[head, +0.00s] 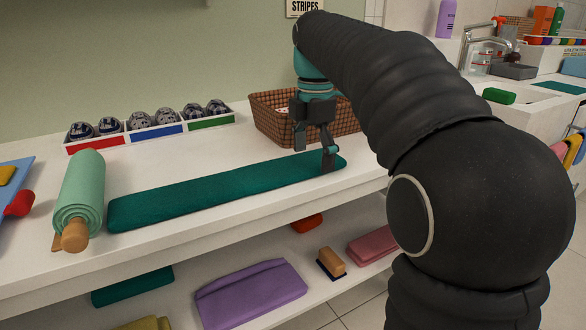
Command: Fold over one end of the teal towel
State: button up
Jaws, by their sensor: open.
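The teal towel (215,190) lies flat as a long strip on the white shelf top, running from the rolled green mat on the left to below my gripper on the right. Its surface looks flat, with no fold visible. My gripper (314,160) is open and points down over the towel's right end. One finger is at or just above the towel near that end; I cannot tell if it touches. The other finger is higher and further left. The gripper looks empty.
A brown woven basket (272,130) stands close behind my gripper. A divided tray (150,134) of dark rolled items is at the back left. A lower shelf holds a purple folded cloth (250,293) and a brush (331,262).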

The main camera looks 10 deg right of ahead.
jog(key=shift+f, duration=0.45)
dwell(0.3)
jog(key=c, duration=0.3)
jog(key=shift+c, duration=0.2)
